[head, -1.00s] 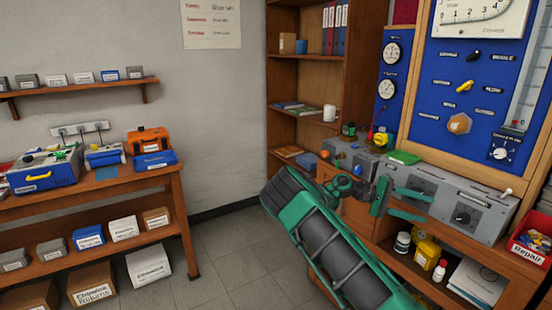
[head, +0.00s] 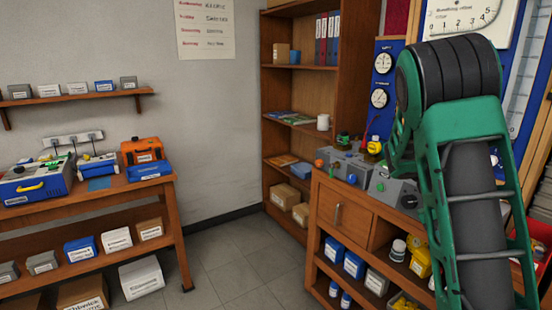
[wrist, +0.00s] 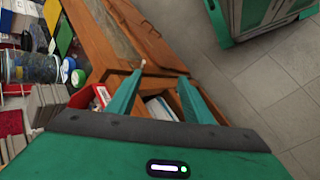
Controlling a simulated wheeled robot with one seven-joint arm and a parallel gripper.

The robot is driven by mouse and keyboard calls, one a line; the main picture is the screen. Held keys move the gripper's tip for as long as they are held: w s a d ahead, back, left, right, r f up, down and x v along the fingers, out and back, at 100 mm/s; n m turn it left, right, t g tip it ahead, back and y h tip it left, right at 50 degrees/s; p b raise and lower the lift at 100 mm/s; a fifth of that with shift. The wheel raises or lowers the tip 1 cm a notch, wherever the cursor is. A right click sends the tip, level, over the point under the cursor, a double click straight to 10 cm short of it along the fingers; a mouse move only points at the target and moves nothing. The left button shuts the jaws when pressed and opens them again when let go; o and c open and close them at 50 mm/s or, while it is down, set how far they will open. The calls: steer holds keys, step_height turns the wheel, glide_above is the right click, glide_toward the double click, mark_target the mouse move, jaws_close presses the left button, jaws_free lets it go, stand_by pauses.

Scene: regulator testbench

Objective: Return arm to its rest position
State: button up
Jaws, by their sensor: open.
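My green arm rises on the right of the head view and covers much of the blue panel and the bench front. My gripper is hidden behind it there. In the wrist view my gripper (wrist: 155,92) shows two green fingers spread apart with nothing between them. Behind the fingers are a wooden bench side and a red bin (wrist: 84,105). The fingers appear apart from these things, though the exact gap cannot be told.
The wooden bench (head: 340,208) with grey control boxes (head: 345,165) stands at right, a bookshelf (head: 350,60) behind it. A side table (head: 170,200) with blue and orange cases stands at left. The tiled floor (head: 215,260) between them is clear.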

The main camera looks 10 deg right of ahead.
steer(key=s+a+r+t+y, duration=0.3)
steer(key=s+a+t, duration=0.3)
steer(key=s+a, duration=0.9)
steer(key=shift+s+a+r+t+y, duration=0.15)
steer(key=shift+s+a+t+y, duration=0.2)
steer(key=shift+a+y, duration=0.65)
steer(key=shift+a+h, duration=0.2)
steer(key=shift+h, duration=0.1)
steer(key=shift+w+f, duration=0.25)
steer(key=shift+w, duration=0.3)
